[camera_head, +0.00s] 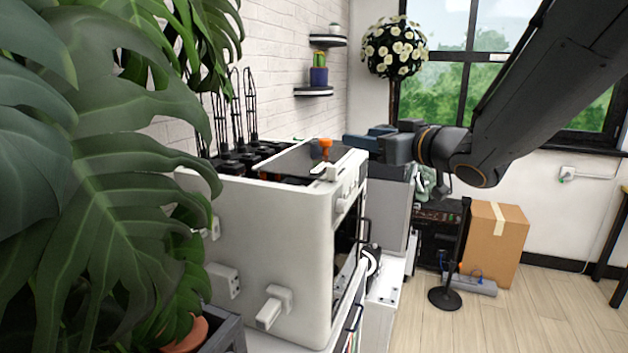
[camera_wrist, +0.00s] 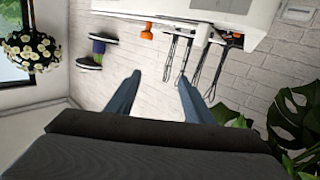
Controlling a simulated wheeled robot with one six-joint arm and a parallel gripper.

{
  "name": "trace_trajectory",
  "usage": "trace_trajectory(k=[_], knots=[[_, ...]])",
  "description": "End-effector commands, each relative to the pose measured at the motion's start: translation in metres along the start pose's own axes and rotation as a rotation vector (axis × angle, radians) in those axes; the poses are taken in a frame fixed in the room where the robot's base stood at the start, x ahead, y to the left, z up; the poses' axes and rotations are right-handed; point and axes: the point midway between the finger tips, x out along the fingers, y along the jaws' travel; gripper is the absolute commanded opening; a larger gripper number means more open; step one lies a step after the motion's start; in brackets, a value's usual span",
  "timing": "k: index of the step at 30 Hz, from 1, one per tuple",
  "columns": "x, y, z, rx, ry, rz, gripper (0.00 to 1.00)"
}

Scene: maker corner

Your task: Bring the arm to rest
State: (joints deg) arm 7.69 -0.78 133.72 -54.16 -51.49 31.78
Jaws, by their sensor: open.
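My arm (camera_head: 548,85) reaches in from the upper right of the head view. My gripper (camera_head: 362,138) is at its left end, near the far end of the white machine's top. In the wrist view my gripper (camera_wrist: 160,82) shows two blue-grey fingers spread apart, with only white brick wall seen between them. It holds nothing. In the head view, I cannot tell whether the gripper clears the surfaces behind the machine.
A white machine (camera_head: 265,235) with an orange knob-like piece (camera_head: 325,147) on top stands below and left of the gripper. Large leaves (camera_head: 90,170) fill the left. Wall shelves (camera_head: 314,91) and a flowering tree (camera_head: 394,48) stand behind.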

Motion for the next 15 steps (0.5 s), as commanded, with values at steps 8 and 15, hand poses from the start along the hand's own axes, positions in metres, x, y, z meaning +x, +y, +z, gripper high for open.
trace_trajectory(k=[8, 15], knots=[[-0.003, 0.032, 0.082, 0.044, -0.189, 0.184, 0.47], [-0.039, 0.046, 0.210, 0.141, -0.527, 0.375, 0.47]])
